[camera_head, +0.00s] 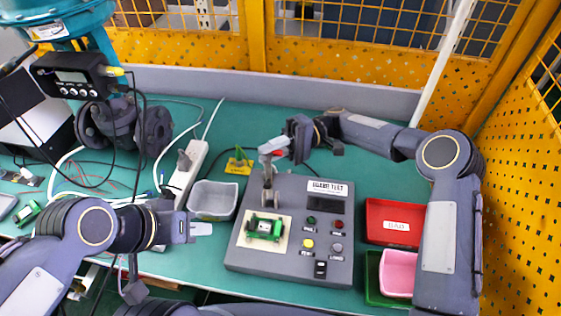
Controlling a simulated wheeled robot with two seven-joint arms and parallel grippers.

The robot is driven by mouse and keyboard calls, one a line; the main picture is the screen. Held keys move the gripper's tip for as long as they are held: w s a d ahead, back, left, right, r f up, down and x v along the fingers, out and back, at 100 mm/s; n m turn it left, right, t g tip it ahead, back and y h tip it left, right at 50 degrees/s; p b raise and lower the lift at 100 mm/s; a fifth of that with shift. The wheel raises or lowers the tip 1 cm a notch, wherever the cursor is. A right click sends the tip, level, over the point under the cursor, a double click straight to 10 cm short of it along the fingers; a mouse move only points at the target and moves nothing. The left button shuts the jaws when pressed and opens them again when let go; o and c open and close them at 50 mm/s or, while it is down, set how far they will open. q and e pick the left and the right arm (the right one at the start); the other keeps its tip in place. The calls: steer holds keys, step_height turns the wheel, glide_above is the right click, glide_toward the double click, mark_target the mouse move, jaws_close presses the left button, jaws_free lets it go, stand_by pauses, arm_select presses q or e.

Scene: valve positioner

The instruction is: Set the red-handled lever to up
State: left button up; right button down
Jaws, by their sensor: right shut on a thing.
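The red-handled lever (268,181) stands on the back left part of a grey test box (240,258). Its metal arm rises from the box, and a bit of its red handle shows at the top, between the fingers of my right gripper (273,148). My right gripper comes in from the back right and is shut on the handle, hiding most of it. A green part (264,228) lies on a pale plate in front of the lever. My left gripper (203,229) is left of the box, apart from it. Its finger gap is not clear from this angle.
A grey bin (213,213) stands left of the box, beside a white power strip (188,170). A red bin (390,208) and a pink bin (400,262) stand to the right. A yellow-and-green item (239,162) lies behind the grey bin. Yellow mesh fencing encloses the back and right.

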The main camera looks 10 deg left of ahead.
steer(key=w+m, duration=0.1)
steer(key=w+f+m+y+b, duration=0.1)
steer(key=shift+w+g+y, duration=0.3)
steer(key=shift+w, duration=0.05)
stand_by(0.4)
steer(key=c, duration=1.4)
jaws_free()
steer(key=shift+w, duration=0.15)
steer(key=shift+c, duration=0.2)
steer(key=b+v, duration=0.2)
steer(key=v, duration=0.5)
steer(key=shift+w+d+b, duration=0.2)
steer(key=shift+d+b, duration=0.15)
